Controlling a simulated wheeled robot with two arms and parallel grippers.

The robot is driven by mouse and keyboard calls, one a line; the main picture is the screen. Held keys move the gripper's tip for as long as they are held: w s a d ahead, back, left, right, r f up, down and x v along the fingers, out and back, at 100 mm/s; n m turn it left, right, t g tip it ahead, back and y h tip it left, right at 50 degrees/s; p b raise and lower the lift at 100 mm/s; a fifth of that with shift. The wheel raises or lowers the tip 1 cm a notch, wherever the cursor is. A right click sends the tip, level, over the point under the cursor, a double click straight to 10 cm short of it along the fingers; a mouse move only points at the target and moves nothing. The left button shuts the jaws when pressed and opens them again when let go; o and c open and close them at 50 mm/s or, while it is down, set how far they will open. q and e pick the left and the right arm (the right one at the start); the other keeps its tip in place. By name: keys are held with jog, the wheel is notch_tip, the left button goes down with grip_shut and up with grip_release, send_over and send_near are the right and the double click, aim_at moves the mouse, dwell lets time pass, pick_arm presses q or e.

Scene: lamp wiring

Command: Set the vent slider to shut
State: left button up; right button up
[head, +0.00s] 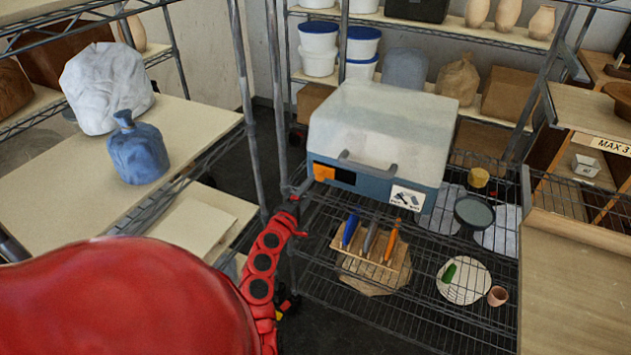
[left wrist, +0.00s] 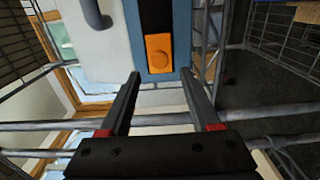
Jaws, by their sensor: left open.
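The vent slider is an orange block with a round knob (head: 323,172) on the blue front band of a white-lidded box (head: 380,125). It sits at the left end of a dark slot (head: 345,177). In the left wrist view the orange slider (left wrist: 159,55) is at the lower end of the dark slot (left wrist: 157,15). My left gripper (head: 302,188) is just left of the slider in the head view. In the left wrist view its open fingers (left wrist: 160,77) point toward the slider, one on each side, with nothing between them. My right gripper is not in view.
The box stands on a wire rack with a post (left wrist: 208,40) close by. A grey lid handle (head: 367,165) sticks out above the slot. Below are a wooden tool holder (head: 372,262) and a plate (head: 464,280). A blue jug (head: 137,150) stands on the left shelf.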

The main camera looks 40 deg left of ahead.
pick_arm(q)
jog(key=b+v, duration=0.2)
jog(key=v, duration=0.8)
jog(key=shift+s, duration=0.35)
